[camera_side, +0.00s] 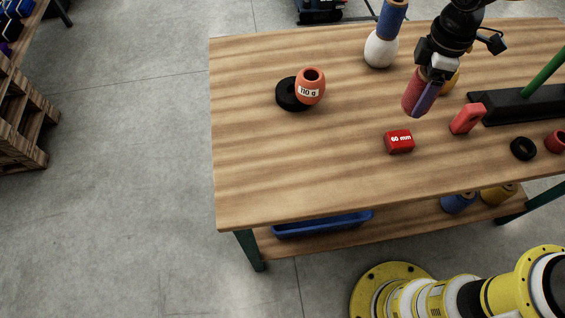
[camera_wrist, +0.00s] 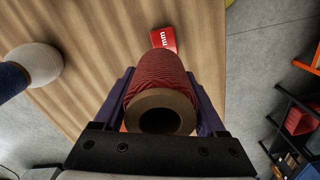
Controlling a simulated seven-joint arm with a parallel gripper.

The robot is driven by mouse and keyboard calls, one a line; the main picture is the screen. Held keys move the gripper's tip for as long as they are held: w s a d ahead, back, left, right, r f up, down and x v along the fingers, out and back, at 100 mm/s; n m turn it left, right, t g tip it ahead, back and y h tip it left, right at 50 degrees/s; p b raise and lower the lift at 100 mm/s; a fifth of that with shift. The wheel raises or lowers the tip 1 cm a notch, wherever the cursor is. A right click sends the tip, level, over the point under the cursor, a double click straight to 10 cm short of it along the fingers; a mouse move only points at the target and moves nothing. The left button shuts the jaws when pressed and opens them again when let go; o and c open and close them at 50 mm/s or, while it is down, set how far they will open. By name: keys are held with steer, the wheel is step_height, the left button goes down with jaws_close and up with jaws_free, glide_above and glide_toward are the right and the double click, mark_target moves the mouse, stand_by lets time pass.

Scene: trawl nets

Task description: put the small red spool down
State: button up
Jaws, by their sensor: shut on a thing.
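The small red spool (camera_side: 413,92) is wound with dark red twine on a brown core. It is tilted in the side view, held above the wooden table (camera_side: 290,150). My gripper (camera_side: 424,95) is shut on it, with a purple finger along its side. In the wrist view the spool (camera_wrist: 163,85) sits between the two purple fingers of my gripper (camera_wrist: 162,100), its hollow brown end facing the camera. Its far end is hidden in the wrist view.
A red block marked 60 mm (camera_side: 399,142) lies just in front of the spool. A red-orange block (camera_side: 467,118), black ring (camera_side: 523,148) and dark base (camera_side: 515,104) are to the right.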

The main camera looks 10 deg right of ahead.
steer(key=s+a+n, duration=0.7)
steer(key=a, duration=0.3)
steer(key=s+a+n, duration=0.6)
steer(key=a, duration=0.4)
steer(key=shift+n, duration=0.3)
steer(key=w+a+f, duration=0.2)
steer(key=a+f, duration=0.1)
steer(key=w+a+f, duration=0.3)
steer(key=a, duration=0.1)
steer(key=w+a+f, duration=0.2)
steer(key=a+f, duration=0.1)
steer(key=a, duration=0.1)
steer(key=shift+w+a+f, duration=0.1)
steer(key=shift+w+f, duration=0.1)
steer(key=shift+w, duration=0.05)
steer(key=shift+a+f, duration=0.15)
steer(key=shift+f, duration=1.55)
steer(key=shift+f, duration=0.15)
